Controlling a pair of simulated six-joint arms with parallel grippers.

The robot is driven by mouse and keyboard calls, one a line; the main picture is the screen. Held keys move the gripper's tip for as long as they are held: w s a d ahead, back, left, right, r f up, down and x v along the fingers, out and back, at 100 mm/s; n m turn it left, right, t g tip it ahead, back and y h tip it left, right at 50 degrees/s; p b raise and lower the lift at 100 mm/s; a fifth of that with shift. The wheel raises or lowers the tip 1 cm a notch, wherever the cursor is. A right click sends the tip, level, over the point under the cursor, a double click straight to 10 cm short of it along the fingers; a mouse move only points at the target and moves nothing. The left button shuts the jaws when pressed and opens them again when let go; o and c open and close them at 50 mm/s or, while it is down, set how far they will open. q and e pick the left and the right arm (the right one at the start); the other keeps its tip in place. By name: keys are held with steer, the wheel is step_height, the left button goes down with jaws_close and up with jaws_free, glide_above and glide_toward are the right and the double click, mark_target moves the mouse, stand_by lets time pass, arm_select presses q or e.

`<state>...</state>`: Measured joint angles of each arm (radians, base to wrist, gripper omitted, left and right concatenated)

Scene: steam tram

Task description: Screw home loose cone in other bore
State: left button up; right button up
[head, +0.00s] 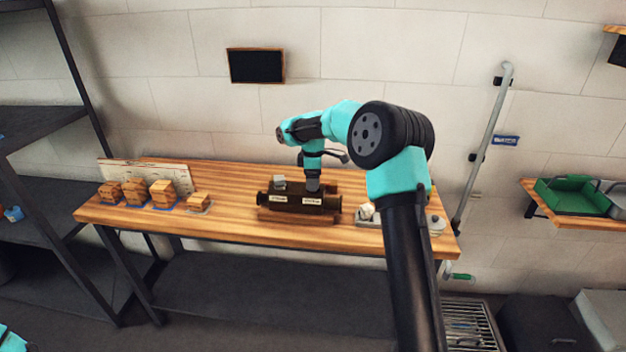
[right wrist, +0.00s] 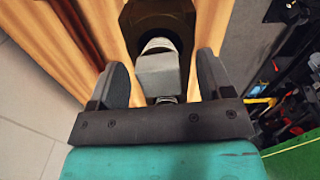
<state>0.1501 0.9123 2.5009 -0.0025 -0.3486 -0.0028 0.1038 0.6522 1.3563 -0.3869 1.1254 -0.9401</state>
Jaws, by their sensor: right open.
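A dark brown valve body (head: 298,202) with two pale labels lies on the workbench. A grey cone piece (head: 279,183) with a blocky head stands up from its left bore. My right gripper (head: 313,184) points down over the right bore, largely hiding it in the head view. In the right wrist view, a grey cone (right wrist: 157,72) with a squared head and round lower part sits at the dark bore. The open fingers of my right gripper (right wrist: 162,78) stand either side of it, with gaps showing. How deep it sits is unclear. My left gripper is not in view.
The wooden workbench (head: 235,222) carries several wooden blocks (head: 162,193) at left before a pale board. A small tray (head: 369,214) with pale items stands right of the body, partly behind my arm. A green bin (head: 570,196) sits on the right shelf.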

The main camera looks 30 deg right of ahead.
steer(key=shift+f, duration=0.25)
steer(key=c, duration=1.1)
steer(key=m, duration=0.3)
steer(key=shift+m, duration=0.3)
steer(key=shift+c, duration=0.2)
